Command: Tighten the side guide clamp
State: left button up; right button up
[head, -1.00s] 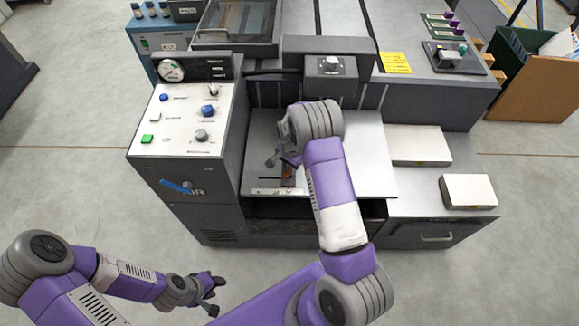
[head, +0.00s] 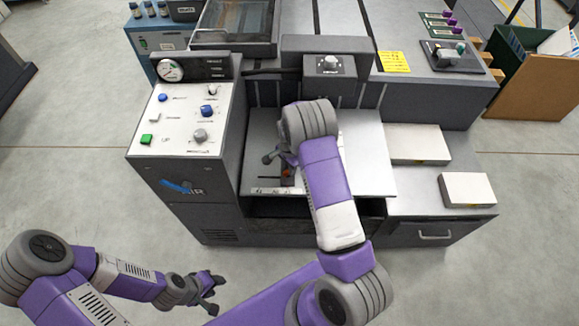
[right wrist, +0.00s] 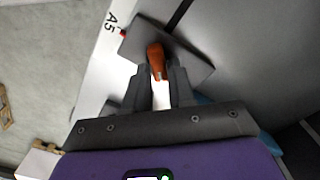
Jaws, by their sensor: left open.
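The side guide clamp shows in the right wrist view as an orange-red lever (right wrist: 156,58) on a dark square plate (right wrist: 190,66). In the head view the orange lever (head: 287,172) is a small spot on the grey feed tray (head: 365,165), partly hidden by my right wrist. My right gripper (right wrist: 160,78) is at the lever, whose near end lies between the fingertips. The fingers are apart, with a light gap behind the lever; whether they press on it I cannot tell. My left gripper (head: 212,290) is open and empty over the floor, in front of the machine.
A white control panel (head: 180,125) with knobs and a green button stands left of the tray. Two white paper stacks (head: 418,144) (head: 467,188) lie to its right. A housing with a knob (head: 330,65) stands behind the tray. A white strip marked A5 (right wrist: 105,45) runs beside the clamp.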

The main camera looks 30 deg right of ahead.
jog(key=shift+o, duration=1.4)
jog(key=shift+r+p, duration=0.95)
jog(key=shift+r, duration=2.85)
